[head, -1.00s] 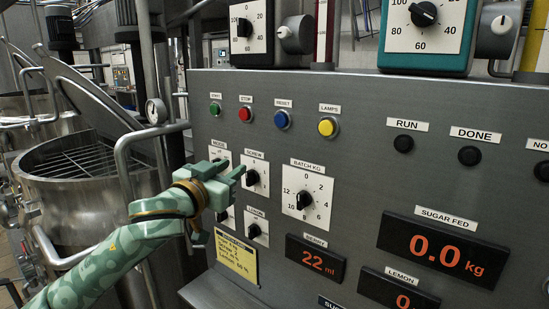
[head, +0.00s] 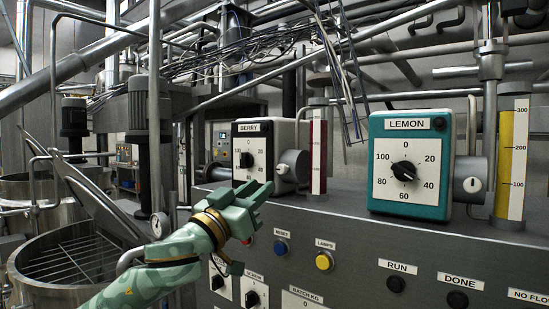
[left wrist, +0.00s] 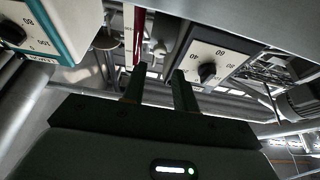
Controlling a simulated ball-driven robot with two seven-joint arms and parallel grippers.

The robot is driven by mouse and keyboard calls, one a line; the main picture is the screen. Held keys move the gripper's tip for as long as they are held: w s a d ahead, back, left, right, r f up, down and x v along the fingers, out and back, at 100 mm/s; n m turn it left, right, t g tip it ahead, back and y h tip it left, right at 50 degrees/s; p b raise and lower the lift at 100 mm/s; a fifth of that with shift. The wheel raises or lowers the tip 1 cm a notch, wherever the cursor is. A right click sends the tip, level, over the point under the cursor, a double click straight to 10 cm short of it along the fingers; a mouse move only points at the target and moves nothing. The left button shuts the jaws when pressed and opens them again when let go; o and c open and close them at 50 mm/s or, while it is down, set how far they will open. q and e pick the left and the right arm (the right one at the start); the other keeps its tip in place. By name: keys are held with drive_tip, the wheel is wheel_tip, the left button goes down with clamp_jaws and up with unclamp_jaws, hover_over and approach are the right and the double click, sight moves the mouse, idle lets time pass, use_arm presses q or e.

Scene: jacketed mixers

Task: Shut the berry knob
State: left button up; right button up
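The berry box (head: 262,140) is a white-faced dial box on top of the grey panel, with a black knob (head: 246,160) at its centre. The exact pointer direction is hard to read. A grey round fitting (head: 293,166) sticks out of its right side. My left gripper (head: 262,188) is below and in front of this box, apart from the black knob. In the left wrist view the berry box (left wrist: 228,62) and its black knob (left wrist: 207,72) appear upside down, beyond my left gripper (left wrist: 158,84). Its fingers are apart with nothing between them. My right gripper is not in view.
A teal lemon box (head: 405,200) with its own black knob stands to the right. A red gauge (head: 319,150) and a yellow gauge (head: 511,150) stand on the panel top. Blue (head: 281,247) and yellow (head: 324,261) buttons sit below. A steel vessel (head: 75,275) is at left.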

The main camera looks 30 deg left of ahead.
sight(280, 170)
use_arm(q)
drive_tip(key=p+x, duration=0.2)
drive_tip(key=x, duration=0.4)
drive_tip(key=shift+r, duration=0.1)
drive_tip(key=shift+w, duration=0.45)
clamp_jaws()
